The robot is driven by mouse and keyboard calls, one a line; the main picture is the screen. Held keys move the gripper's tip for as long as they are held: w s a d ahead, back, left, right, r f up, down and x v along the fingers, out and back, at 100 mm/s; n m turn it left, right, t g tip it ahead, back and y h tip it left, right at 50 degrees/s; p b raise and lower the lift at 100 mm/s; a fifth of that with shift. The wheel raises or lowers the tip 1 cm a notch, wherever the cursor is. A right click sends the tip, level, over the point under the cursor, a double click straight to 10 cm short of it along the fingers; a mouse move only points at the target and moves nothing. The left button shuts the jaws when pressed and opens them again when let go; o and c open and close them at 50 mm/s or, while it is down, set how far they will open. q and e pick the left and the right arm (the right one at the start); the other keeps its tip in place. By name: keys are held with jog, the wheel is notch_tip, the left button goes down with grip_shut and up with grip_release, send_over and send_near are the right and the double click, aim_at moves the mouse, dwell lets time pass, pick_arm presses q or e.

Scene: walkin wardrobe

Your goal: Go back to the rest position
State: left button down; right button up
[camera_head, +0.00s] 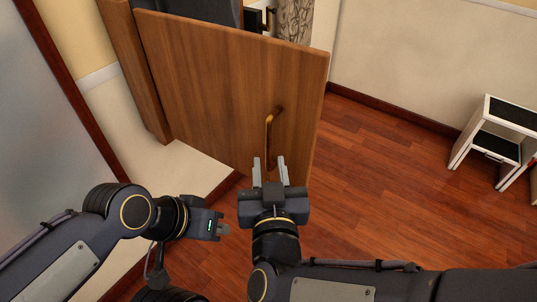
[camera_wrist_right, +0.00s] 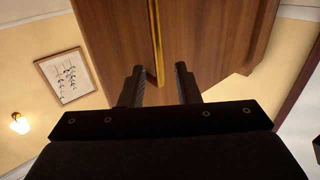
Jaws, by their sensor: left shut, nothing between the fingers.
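My right gripper (camera_head: 270,168) is in front of the lower part of an open wooden wardrobe door (camera_head: 215,85) in the head view. Its two fingers are spread apart, near the lower end of the door's brass handle (camera_head: 268,135). In the right wrist view the open fingers (camera_wrist_right: 158,86) show with the handle (camera_wrist_right: 156,45) in the gap between them; I cannot tell whether they touch it. My left gripper (camera_head: 222,228) is shut and empty, low and left of the right gripper, away from the door.
The door stands swung out from the wardrobe. A small white shelf unit (camera_head: 500,140) stands at the right by the wall. The wooden floor (camera_head: 400,170) between door and shelf is clear. A frosted panel (camera_head: 40,130) is at the left. A framed picture (camera_wrist_right: 68,78) hangs on the wall.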

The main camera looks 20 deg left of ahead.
jog(key=shift+s, duration=0.1)
dwell(0.4)
jog(key=w+d+m+g+y, duration=0.1)
jog(key=w+d+m+g, duration=0.3)
jog(key=d, duration=1.1)
jog(key=s+d+f+m+g+h, duration=0.1)
jog(key=s+d+f+g+h, duration=0.2)
jog(key=s+d, duration=0.55)
jog(key=s+d+f+m+g+h, duration=0.25)
jog(key=s+d+f, duration=0.25)
jog(key=d, duration=0.6)
notch_tip(320, 180, up, 13)
jog(key=g+p, duration=0.1)
jog(key=p, duration=1.2)
jog(key=shift+s+n+y, duration=0.2)
jog(key=shift+n+y, duration=0.15)
jog(key=shift+n, duration=0.1)
jog(key=shift+f, duration=0.15)
